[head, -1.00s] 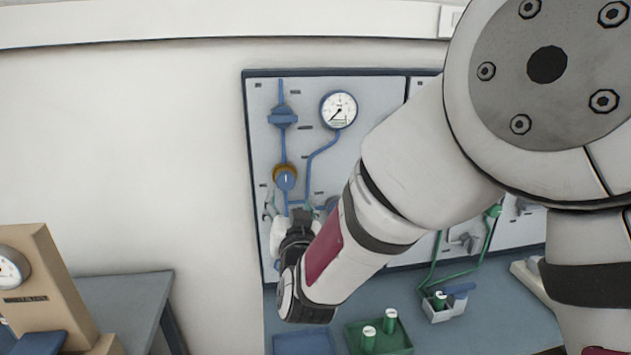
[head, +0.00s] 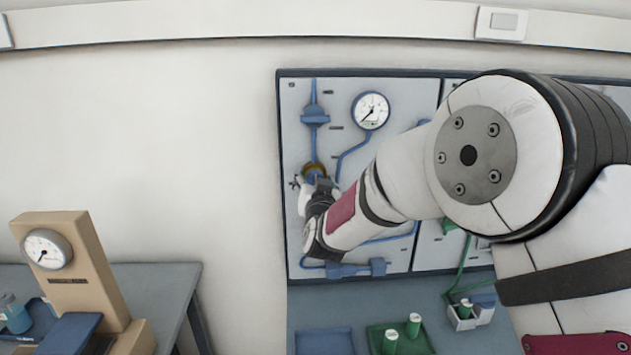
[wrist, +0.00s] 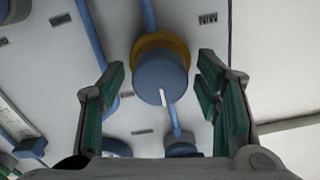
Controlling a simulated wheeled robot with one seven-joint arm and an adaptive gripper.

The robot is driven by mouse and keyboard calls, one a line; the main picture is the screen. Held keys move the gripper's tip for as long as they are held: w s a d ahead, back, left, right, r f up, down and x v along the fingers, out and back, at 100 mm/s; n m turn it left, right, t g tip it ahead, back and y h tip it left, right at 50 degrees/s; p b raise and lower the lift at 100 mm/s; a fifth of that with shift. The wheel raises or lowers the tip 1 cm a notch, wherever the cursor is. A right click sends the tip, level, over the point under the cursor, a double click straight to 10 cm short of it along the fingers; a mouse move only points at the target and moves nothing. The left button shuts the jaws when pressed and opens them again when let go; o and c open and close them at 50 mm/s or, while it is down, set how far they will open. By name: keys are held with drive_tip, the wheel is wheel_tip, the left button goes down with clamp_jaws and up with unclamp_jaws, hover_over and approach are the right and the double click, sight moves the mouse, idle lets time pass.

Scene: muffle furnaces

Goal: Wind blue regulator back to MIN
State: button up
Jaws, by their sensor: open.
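The blue regulator knob (wrist: 160,76) has a brass-coloured ring behind it and a white pointer line, which points down and slightly right in the wrist view. A MIN label (wrist: 208,18) is printed on the panel above right of it there, upside down. My gripper (wrist: 161,68) is open, with one green-padded finger on each side of the knob; I see gaps on both sides and no contact. In the head view only the regulator's brass ring (head: 314,168) shows clearly; my gripper (head: 318,185) hides most of the knob.
The panel (head: 290,230) also carries a round gauge (head: 370,110), a blue valve (head: 315,115) and blue pipes. Below stand a blue tray (head: 324,343) and a green tray (head: 375,340) with green-bodied containers. A tan gauge stand (head: 80,265) is at the left.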

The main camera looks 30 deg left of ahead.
drive_tip(key=c, duration=1.2)
drive_tip(key=n+p, duration=0.1)
drive_tip(key=n, duration=0.3)
drive_tip(key=shift+s+n, duration=0.1)
drive_tip(key=shift+n, duration=0.2)
drive_tip(key=n+p, duration=0.1)
drive_tip(key=n, duration=0.3)
drive_tip(key=shift+n, duration=0.3)
drive_tip(key=n+p, duration=0.2)
drive_tip(key=n, duration=0.3)
drive_tip(key=shift+a+p, duration=0.1)
drive_tip(key=shift+p, duration=0.25)
drive_tip(key=shift+f+n+p, duration=0.15)
drive_tip(key=shift+n+p, duration=0.55)
drive_tip(key=shift+n, duration=1.4)
